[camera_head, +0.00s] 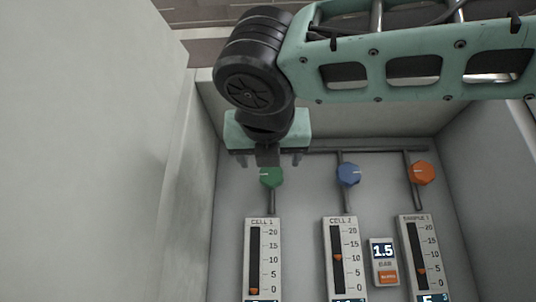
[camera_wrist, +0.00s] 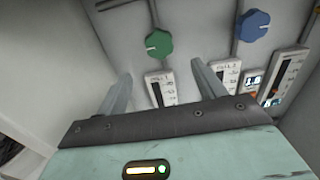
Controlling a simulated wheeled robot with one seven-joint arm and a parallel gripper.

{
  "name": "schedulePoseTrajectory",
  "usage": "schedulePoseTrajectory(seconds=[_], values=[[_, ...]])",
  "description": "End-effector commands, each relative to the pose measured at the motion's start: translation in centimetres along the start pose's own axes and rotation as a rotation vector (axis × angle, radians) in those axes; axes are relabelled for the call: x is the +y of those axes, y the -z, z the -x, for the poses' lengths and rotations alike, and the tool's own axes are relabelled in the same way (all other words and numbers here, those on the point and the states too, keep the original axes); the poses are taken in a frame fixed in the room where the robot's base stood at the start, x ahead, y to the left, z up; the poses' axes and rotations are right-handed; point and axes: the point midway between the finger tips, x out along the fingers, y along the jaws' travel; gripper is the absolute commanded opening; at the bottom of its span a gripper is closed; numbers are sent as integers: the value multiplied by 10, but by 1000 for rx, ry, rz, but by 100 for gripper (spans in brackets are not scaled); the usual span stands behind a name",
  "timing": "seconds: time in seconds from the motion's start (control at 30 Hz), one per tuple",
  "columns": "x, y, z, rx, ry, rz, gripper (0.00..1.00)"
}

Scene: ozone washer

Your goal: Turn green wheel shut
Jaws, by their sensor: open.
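The green wheel (camera_head: 271,176) is a faceted knob with a pale mark, on a pipe above the CELL 1 gauge (camera_head: 262,258). In the wrist view the green wheel (camera_wrist: 159,44) shows whole, beyond the fingertips. The orange marker on the CELL 1 scale sits near 0. My gripper (camera_head: 266,160) hangs just above the green wheel in the head view and covers part of its top edge. In the wrist view my gripper (camera_wrist: 160,80) is open and empty, its two fingers wide apart. The wheel is not between the fingers; I cannot tell the exact gap.
A blue wheel (camera_head: 348,174) stands right of the green one, above the CELL 2 gauge (camera_head: 344,256). An orange wheel (camera_head: 421,173) is farther right, above the SAMPLE gauge (camera_head: 420,254). Pale walls (camera_head: 185,190) enclose the panel.

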Motion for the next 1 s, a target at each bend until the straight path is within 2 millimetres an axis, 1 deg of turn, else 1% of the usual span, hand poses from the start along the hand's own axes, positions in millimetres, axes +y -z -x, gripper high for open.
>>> schedulePoseTrajectory(seconds=[0.03, 0.2, 0.3, 0.4, 0.53, 1.0], values=[[0, 4, 12, -1, -4, -3, 69], [0, 3, 44, -1, -3, -2, 69], [0, 2, 56, 0, -1, 0, 69], [0, 1, 63, 0, -1, 0, 69], [0, 0, 67, 1, 0, 0, 69], [0, 0, 66, 0, 0, 0, 69]])
